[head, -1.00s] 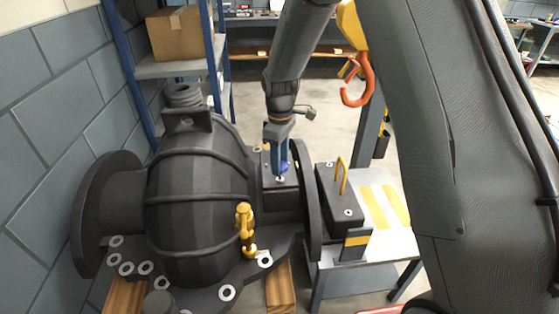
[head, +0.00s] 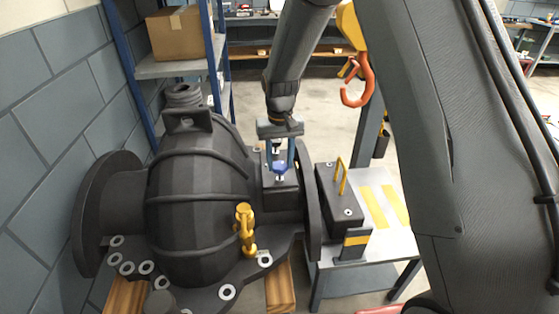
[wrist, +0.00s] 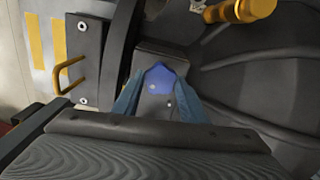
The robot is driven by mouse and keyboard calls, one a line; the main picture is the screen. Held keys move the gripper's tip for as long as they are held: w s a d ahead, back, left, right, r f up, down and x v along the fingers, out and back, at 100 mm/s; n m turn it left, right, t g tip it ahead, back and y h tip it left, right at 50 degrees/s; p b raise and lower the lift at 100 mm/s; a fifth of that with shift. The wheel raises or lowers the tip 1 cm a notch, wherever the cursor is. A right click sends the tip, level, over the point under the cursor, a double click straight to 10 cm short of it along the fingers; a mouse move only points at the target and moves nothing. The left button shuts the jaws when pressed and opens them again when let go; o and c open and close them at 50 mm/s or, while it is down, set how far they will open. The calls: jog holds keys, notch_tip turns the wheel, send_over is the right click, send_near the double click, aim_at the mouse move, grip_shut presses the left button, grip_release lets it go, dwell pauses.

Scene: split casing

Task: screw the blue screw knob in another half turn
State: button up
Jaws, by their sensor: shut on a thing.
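The blue screw knob (head: 280,168) stands on the dark block at the right end of the black casing (head: 195,180). It also shows in the wrist view (wrist: 163,76). My gripper (head: 279,163) comes down on it from above, one finger on each side of the knob, and is shut on it. In the wrist view the blue-grey fingers of my gripper (wrist: 158,90) flank the knob. The knob's underside and thread are hidden.
A yellow fitting (head: 245,228) stands on the casing's front flange. A dark box with a yellow handle (head: 340,175) sits right of the casing on a grey stand. An orange hook (head: 358,85) hangs behind it. A blue shelf holds a cardboard box (head: 177,33).

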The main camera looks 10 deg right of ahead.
aim_at(280, 165)
jog(key=m, duration=0.5)
jog(key=shift+m, duration=2.5)
jog(key=shift+r, duration=0.1)
jog(key=o, duration=1.1)
jog(key=shift+c, duration=0.2)
notch_tip(280, 165, up, 8)
jog(key=shift+f+b, duration=0.15)
jog(key=shift+b, duration=0.7)
